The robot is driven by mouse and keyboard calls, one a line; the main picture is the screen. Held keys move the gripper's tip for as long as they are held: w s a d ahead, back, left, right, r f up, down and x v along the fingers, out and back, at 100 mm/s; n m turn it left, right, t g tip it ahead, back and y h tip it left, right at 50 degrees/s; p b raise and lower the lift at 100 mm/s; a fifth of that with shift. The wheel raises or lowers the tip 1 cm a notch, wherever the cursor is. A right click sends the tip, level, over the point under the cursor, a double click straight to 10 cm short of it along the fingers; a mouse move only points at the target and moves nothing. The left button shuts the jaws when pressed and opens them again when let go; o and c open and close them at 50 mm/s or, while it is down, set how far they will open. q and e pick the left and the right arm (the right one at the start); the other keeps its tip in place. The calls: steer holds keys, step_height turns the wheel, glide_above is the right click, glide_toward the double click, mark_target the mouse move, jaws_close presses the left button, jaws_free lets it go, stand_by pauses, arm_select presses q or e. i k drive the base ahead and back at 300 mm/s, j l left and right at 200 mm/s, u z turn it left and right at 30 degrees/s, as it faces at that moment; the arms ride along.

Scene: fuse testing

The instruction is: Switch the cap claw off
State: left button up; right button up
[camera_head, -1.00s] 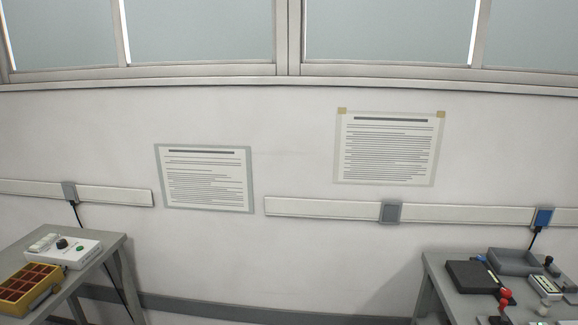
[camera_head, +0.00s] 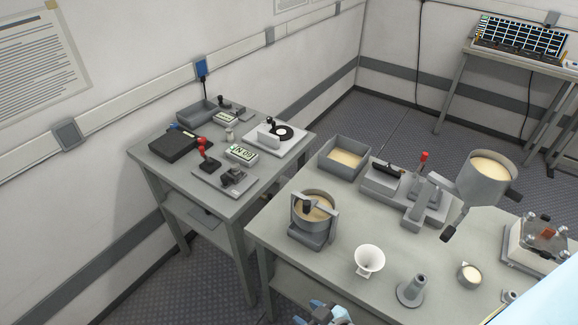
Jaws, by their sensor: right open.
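I cannot tell for sure which device is the cap claw. On the near table, a grey device (camera_head: 432,208) has an upright lever with a red knob (camera_head: 425,156). A framed fixture with clear walls (camera_head: 530,243) and a red part stands at the right edge. On the far-left table, a grey base carries a red-handled lever (camera_head: 207,155). My right gripper (camera_head: 325,313) shows only in part at the bottom edge, in front of the near table. It is open and touches none of these devices. My left gripper is out of view.
The near table (camera_head: 300,258) also holds a pot in a stand (camera_head: 313,212), a tray of pale powder (camera_head: 345,158), a white funnel (camera_head: 369,260), a grey stand (camera_head: 412,291) and a raised tilted pot (camera_head: 487,178). A panel of cells (camera_head: 520,38) stands at the back right.

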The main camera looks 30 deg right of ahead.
mark_target(226, 179)
steer(key=z, duration=0.95)
steer(key=j+z, duration=0.2)
steer(key=z, duration=0.25)
steer(key=i+j+z, duration=0.1)
steer(key=z, duration=0.4)
steer(key=j+z, duration=0.7)
steer(key=k+j+z, duration=0.25)
steer(key=j+z, duration=0.2)
steer(key=j, duration=0.2)
steer(key=k+j, duration=0.15)
steer(key=j, duration=0.25)
steer(key=k+j+z, duration=0.1)
steer(key=j, duration=0.3)
steer(key=k+j, duration=0.3)
steer(key=k+j+z, duration=0.1)
steer(key=j, duration=0.4)
steer(key=k, duration=0.1)
